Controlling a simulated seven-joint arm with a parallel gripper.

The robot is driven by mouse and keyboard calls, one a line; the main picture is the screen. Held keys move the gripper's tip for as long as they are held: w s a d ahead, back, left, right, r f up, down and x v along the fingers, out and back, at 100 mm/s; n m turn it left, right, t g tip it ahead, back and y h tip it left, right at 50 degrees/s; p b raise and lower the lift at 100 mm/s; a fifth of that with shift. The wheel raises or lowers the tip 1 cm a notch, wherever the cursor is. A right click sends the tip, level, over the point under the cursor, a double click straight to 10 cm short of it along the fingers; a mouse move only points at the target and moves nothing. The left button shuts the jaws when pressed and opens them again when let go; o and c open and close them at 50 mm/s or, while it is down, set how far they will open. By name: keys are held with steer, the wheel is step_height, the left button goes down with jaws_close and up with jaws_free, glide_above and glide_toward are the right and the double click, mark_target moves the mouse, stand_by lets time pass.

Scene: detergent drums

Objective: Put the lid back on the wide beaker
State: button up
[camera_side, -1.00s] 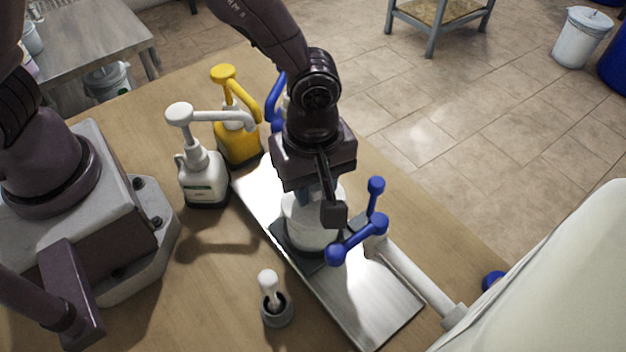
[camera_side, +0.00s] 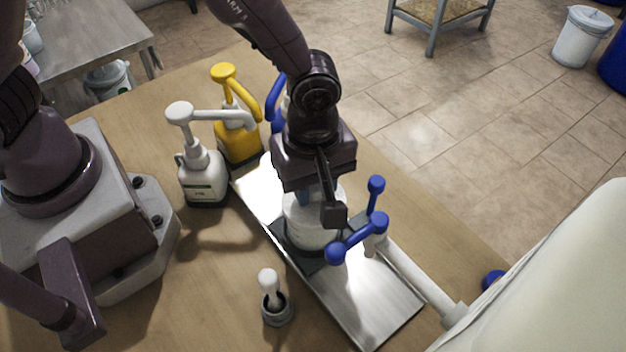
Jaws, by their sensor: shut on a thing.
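The wide beaker (camera_side: 307,232) is a white, round vessel on a dark square base on the metal tray. My gripper (camera_side: 320,205) is directly above it, pointing down, its fingers reaching to the beaker's top. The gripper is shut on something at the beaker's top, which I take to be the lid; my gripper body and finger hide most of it. I cannot tell whether the lid is seated on the rim or just above it.
A blue three-armed handle (camera_side: 358,238) on a grey pipe stands close to the right of the beaker. A white pump bottle (camera_side: 202,175) and a yellow one (camera_side: 238,140) stand to the left. A small grey pot with a white-headed tool (camera_side: 276,308) is in front. The tray's lower end (camera_side: 378,312) is clear.

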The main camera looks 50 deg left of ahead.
stand_by(0.4)
steer(key=o, duration=1.4)
steer(key=shift+o, duration=0.2)
steer(key=shift+r, duration=3.5)
steer(key=shift+c, duration=0.5)
jaws_close()
steer(key=shift+f, duration=0.1)
